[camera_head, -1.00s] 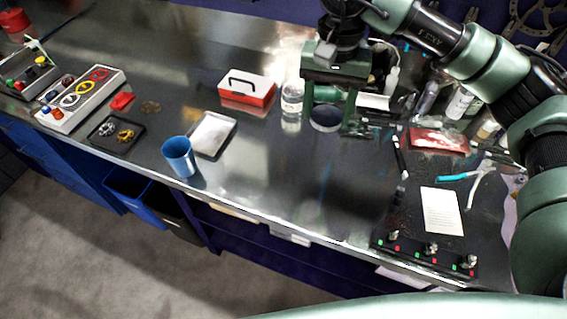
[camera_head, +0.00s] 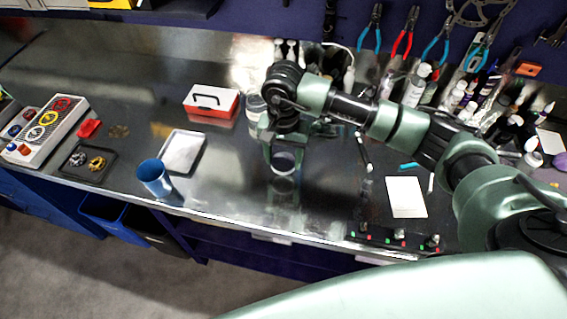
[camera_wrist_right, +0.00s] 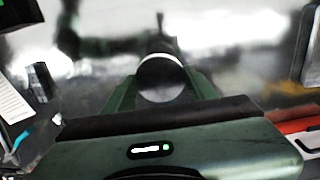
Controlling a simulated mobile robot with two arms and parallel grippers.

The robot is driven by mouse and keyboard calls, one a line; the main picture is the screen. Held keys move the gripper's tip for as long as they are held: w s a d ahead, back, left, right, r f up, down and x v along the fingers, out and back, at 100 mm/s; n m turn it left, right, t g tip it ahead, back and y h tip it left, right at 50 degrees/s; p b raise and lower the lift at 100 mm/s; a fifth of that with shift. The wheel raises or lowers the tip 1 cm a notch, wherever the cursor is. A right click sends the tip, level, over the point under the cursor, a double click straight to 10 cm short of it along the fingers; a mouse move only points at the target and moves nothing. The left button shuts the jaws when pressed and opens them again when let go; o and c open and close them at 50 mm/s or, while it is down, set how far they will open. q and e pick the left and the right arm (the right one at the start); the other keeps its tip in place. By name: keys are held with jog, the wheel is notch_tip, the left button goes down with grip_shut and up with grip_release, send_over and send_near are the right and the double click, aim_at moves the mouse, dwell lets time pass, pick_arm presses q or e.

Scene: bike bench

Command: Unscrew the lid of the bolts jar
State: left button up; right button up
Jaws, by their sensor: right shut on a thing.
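My right gripper (camera_head: 284,160) is above the middle of the bench, pointing down. In the right wrist view its two fingers (camera_wrist_right: 160,88) are shut on the sides of a round grey lid-like disc (camera_wrist_right: 160,78) with a pale rim. The disc also shows between the fingers in the head view (camera_head: 284,163). I cannot tell whether a jar body is under it. A clear jar or bottle (camera_head: 255,106) stands behind and left of the gripper, partly hidden by my wrist; its label is unreadable. My left gripper is not in view.
A red and white box (camera_head: 211,101), a grey tray (camera_head: 183,150) and a blue cup (camera_head: 154,177) stand left of the gripper. A white sheet (camera_head: 406,197) lies right. Several bottles (camera_head: 415,86) crowd the back right. The bench front between cup and sheet is clear.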

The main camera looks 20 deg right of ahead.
aim_at(284, 162)
notch_tip(284, 162, down, 4)
jog(key=shift+f+p, duration=0.1)
jog(key=shift+p, duration=0.6)
jog(key=shift+f, duration=0.1)
jog(key=shift+f, duration=0.1)
jog(key=shift+f+b, duration=0.15)
jog(key=shift+b, duration=0.2)
jog(key=o, duration=1.5)
jog(key=shift+o, duration=0.2)
